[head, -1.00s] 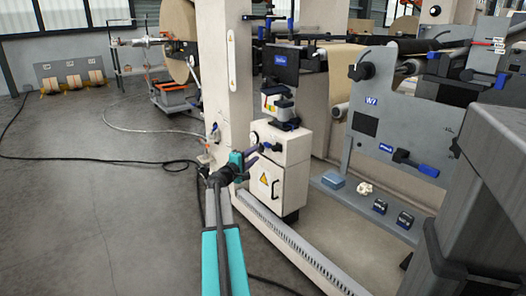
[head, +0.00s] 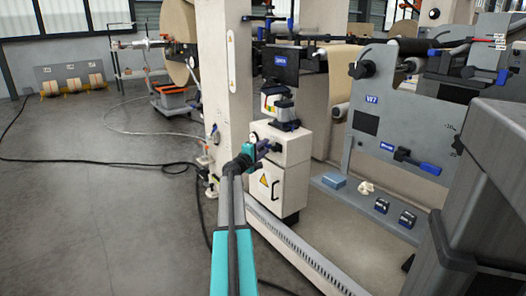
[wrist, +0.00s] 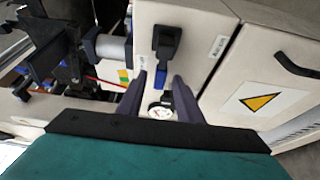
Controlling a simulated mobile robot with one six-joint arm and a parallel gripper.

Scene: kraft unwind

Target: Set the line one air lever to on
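A lever with a black body and blue end (wrist: 163,77) is mounted on a white cabinet (wrist: 215,22). In the wrist view the blue end lies between the tips of my gripper (wrist: 160,82). The dark fingers stand apart on either side of it; I cannot tell whether they touch it. A round gauge (wrist: 160,112) shows between the fingers, nearer my palm. In the head view my gripper (head: 267,150) is at the upper part of the cabinet (head: 293,190) and partly covers the lever there. The small labels near the lever are too blurred to read.
A tall cream column (head: 225,75) stands just left of the cabinet. A grey panel (head: 385,120) with another blue-handled lever (head: 428,168) is at right. A black hose (head: 90,159) crosses open floor at left.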

